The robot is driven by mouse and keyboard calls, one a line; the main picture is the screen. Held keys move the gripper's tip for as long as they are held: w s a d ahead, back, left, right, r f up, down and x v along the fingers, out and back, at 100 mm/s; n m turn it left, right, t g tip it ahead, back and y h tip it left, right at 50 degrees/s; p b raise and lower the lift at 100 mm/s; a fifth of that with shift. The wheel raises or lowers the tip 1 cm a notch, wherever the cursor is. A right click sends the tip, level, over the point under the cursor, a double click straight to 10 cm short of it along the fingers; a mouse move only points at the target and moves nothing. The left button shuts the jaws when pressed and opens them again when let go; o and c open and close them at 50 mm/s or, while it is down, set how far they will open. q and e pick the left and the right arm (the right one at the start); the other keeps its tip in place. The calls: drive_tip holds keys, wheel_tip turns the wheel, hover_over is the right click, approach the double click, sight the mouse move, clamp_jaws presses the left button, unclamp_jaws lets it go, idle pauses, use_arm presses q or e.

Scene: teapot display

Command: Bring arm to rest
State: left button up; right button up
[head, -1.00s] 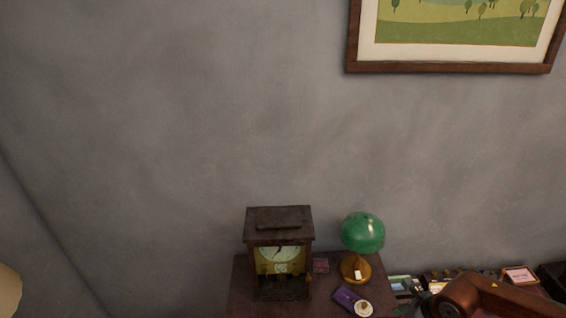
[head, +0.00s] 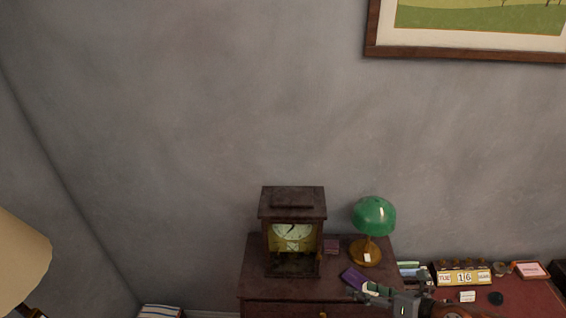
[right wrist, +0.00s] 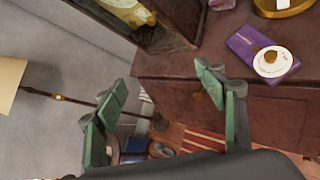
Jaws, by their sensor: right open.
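My right gripper (head: 367,293) is at the bottom of the head view, in front of the dark wooden cabinet (head: 262,285). In the right wrist view its two green-padded fingers (right wrist: 161,82) are spread apart with nothing between them. The cabinet's front and knob show beyond the fingers. My left gripper is in neither view now.
A dark clock (head: 292,232) and a green lamp (head: 373,220) stand on the cabinet. A purple packet (right wrist: 262,50) bears a white disc (right wrist: 272,62). A date block (head: 463,277) sits right. A floor lamp (head: 22,255) stands left. Floor shows below the fingers.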

drive_tip(key=w+d+r+m+t+h, duration=0.55)
drive_tip(key=m+t, duration=0.25)
drive_tip(key=m, duration=0.7)
drive_tip(key=s+d+f+m+g+h, duration=0.6)
drive_tip(key=d+f+m, duration=0.4)
drive_tip(key=f+m, duration=0.45)
drive_tip(key=s+a+f+m+g+y, duration=0.1)
drive_tip(key=s+a+f+m+g, duration=0.35)
drive_tip(key=s+f, duration=0.4)
drive_tip(key=s+a+f+m+g+y, duration=0.25)
drive_tip(key=s+a+f, duration=0.25)
drive_tip(key=s+f, duration=0.3)
wheel_tip(320, 180, down, 34)
drive_tip(key=s+a+g+b, duration=0.2)
drive_tip(key=b, duration=0.5)
drive_tip(key=s+f+b, duration=0.2)
drive_tip(key=s+f, duration=0.8)
drive_tip(key=f, duration=0.2)
drive_tip(key=s+f+g+b, duration=0.1)
drive_tip(key=s+f+b, duration=0.2)
drive_tip(key=s+f, duration=0.7)
wheel_tip(320, 180, down, 3)
drive_tip(key=shift+d+f+b, duration=0.2)
drive_tip(key=shift+d+b, duration=0.05)
drive_tip(key=shift+b, duration=0.1)
